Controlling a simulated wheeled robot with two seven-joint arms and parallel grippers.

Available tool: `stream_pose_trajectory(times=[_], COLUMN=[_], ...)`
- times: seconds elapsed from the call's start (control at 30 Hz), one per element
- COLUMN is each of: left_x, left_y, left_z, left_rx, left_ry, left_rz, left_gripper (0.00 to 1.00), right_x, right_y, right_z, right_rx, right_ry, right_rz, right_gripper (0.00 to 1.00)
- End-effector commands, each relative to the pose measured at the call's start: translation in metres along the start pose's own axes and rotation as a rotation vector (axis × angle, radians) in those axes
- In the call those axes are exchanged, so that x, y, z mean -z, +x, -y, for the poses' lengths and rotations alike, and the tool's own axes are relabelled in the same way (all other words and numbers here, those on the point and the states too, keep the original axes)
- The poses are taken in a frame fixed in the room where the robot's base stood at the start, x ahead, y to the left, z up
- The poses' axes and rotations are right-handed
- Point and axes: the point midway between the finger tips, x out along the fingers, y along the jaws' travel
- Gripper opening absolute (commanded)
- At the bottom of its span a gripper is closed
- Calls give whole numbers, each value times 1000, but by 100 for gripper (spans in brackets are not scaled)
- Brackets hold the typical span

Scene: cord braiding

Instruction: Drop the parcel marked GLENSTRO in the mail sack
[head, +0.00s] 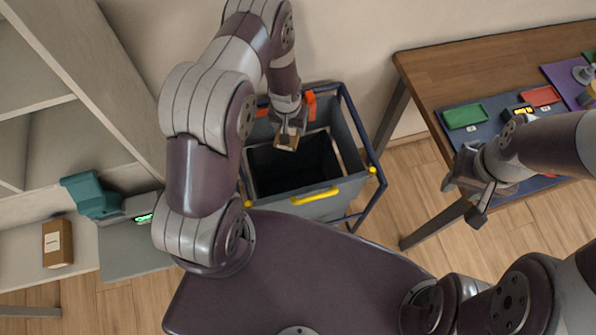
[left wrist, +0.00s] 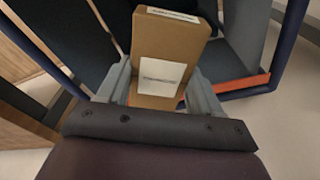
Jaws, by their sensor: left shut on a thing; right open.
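My left gripper (head: 290,127) is shut on a small brown parcel (head: 287,142) and holds it over the mail sack (head: 345,150). The sack is a dark-lined grey container in a blue frame, open at the top. In the left wrist view the parcel (left wrist: 170,52) sits between the two grey fingers (left wrist: 158,92), with a white label on its face and another on its end. The label print is too small to read. My right gripper (head: 468,190) is open and empty near the left edge of the table.
Another brown parcel (head: 57,243) lies on a pale surface at the left, near a teal device (head: 90,194) and a lit green display (head: 144,218). The wooden table (head: 450,70) at the right holds a green tray (head: 465,116) and a red tray (head: 540,96). An empty shelf stands upper left.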

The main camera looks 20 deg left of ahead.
Motion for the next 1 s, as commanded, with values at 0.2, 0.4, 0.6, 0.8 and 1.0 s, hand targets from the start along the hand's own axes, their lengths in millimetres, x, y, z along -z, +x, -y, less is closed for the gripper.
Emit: stream_pose_trajectory(times=[0.2,0.4,0.6,0.8,1.0], left_x=[-4,-7,-7,-7,-7], left_y=[26,56,62,61,61], left_z=[0,0,0,0,0], left_rx=[0,0,0,0,0], left_ry=[-1,0,0,0,0], left_rz=[0,-1,-2,-1,-1], left_gripper=[35,35,35,81,95], right_x=[-3,-6,-6,-6,-6], right_y=[20,44,48,47,47], right_z=[0,0,0,0,0], right_rx=[0,0,0,0,0], right_ry=[0,0,0,0,0], right_rz=[2,2,2,1,1], right_gripper=[42,42,42,42,42])
